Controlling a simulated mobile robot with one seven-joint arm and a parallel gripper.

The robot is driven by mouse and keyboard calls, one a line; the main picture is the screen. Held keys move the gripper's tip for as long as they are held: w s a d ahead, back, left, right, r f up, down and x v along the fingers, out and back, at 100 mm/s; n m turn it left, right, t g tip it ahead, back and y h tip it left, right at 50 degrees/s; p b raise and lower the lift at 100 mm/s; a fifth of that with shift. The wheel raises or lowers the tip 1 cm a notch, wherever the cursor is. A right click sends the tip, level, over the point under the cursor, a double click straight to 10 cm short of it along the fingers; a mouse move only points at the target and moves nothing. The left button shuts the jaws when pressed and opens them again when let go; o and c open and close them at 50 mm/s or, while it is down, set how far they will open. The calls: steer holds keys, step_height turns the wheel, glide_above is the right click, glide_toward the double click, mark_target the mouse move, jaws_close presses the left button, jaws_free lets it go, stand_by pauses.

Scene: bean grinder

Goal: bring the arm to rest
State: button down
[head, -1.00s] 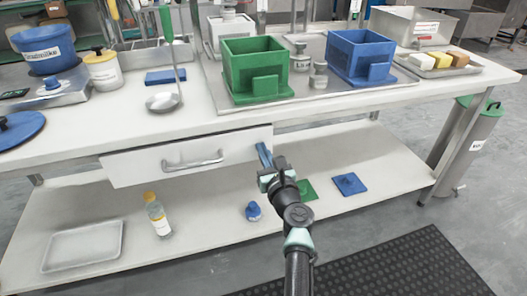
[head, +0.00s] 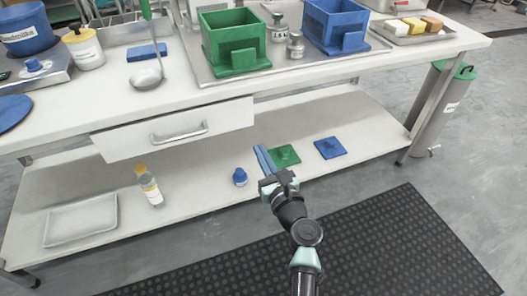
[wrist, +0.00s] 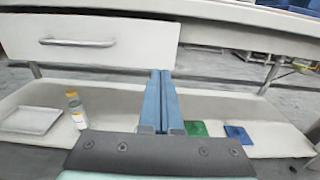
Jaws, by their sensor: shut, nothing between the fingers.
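My gripper (head: 264,158) hangs in the air in front of the bench, near the right end of the drawer and over the lower shelf's front side. Its two blue fingers are together with nothing between them. In the wrist view the fingers (wrist: 160,100) stand upright side by side, pointing away toward the space right of the drawer. My gripper appears apart from the bench, though the exact gap cannot be told.
The drawer (head: 178,130) juts out, with its handle (head: 180,133). The lower shelf (head: 200,192) holds a tray (head: 80,220), a bottle (head: 149,185), a blue knob (head: 240,177), a green lid (head: 285,156) and a blue lid (head: 330,148). A dark mat (head: 400,245) lies on clear floor.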

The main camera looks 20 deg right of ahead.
steer(key=s+a+r+n+t+y, duration=0.1)
steer(key=a+r+n, duration=0.4)
steer(key=r+n, duration=0.45)
steer(key=a+r+n+t+y, duration=0.15)
steer(key=a+r+n, duration=0.4)
steer(key=r, duration=0.75)
steer(key=s+a+r+n+t+y, duration=0.1)
steer(key=a+r+n, duration=0.2)
steer(key=r+n, duration=0.7)
steer(key=s+a+r+n+t+h, duration=0.25)
steer(key=s+r+n, duration=0.35)
steer(key=s+r, duration=0.4)
steer(key=s+a+r+n+t+h, duration=0.15)
steer(key=s+r+n+t, duration=0.3)
steer(key=s+r, duration=0.5)
step_height(320, 180, up, 31)
steer(key=w+g+p, duration=0.1)
steer(key=w+p, duration=0.1)
steer(key=p, duration=2.7)
steer(key=shift+w+p, duration=0.15)
steer(key=shift+p, duration=0.25)
steer(key=shift+n+y, duration=0.25)
